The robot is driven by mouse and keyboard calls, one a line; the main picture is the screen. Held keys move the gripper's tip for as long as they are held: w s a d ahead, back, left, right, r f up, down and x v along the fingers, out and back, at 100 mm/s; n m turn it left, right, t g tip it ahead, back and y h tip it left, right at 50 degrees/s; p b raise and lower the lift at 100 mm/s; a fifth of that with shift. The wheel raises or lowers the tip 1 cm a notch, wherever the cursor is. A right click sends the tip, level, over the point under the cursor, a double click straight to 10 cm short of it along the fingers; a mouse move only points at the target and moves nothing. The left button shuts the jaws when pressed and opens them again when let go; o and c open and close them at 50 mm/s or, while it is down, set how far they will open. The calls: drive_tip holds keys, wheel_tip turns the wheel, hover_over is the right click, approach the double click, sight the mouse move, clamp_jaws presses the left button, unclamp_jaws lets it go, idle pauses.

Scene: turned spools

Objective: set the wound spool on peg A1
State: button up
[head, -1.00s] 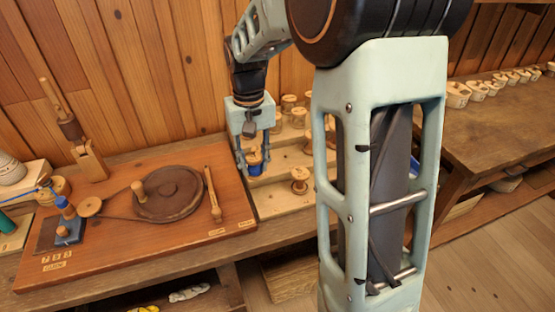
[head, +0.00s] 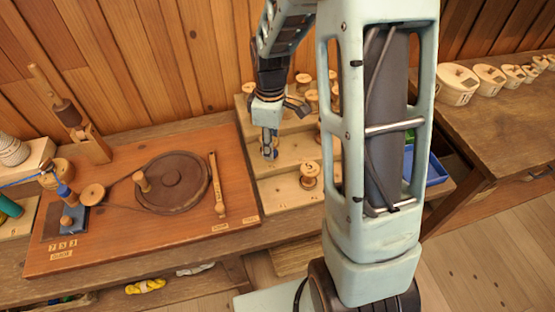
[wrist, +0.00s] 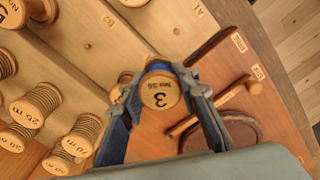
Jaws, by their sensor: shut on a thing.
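In the head view, my gripper (head: 268,138) holds the spool (head: 268,152) upright over the left part of the stepped wooden rack (head: 288,198). The wrist view shows the label A1 (wrist: 199,12) on the rack's front step. I cannot make out peg A1 itself or tell how high the spool is above the step.
A spool marked 5 (head: 310,172) stands on the rack's front step, right of my gripper. Several wound spools (wrist: 35,103) stand on the rack's back steps.

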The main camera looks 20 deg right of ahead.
drive_tip(key=s+f+n+p, duration=0.2)
drive_tip(key=s+n+p, duration=0.1)
drive_tip(key=n, duration=0.4)
drive_tip(key=n+b, duration=0.2)
drive_tip(key=n, duration=0.3)
hover_over(278, 189)
wheel_tip(278, 189, down, 6)
drive_tip(key=shift+w+f, duration=0.1)
drive_tip(key=shift+f+b, duration=0.25)
drive_tip(key=shift+b, duration=0.15)
drive_tip(key=shift+f+b, duration=0.25)
drive_tip(key=shift+b, duration=0.1)
drive_tip(key=shift+f+b, duration=0.6)
drive_tip(key=shift+b, duration=0.1)
idle(1.2)
drive_tip(key=o, duration=0.7)
drive_tip(key=shift+o, duration=0.2)
drive_tip(key=shift+r, duration=0.1)
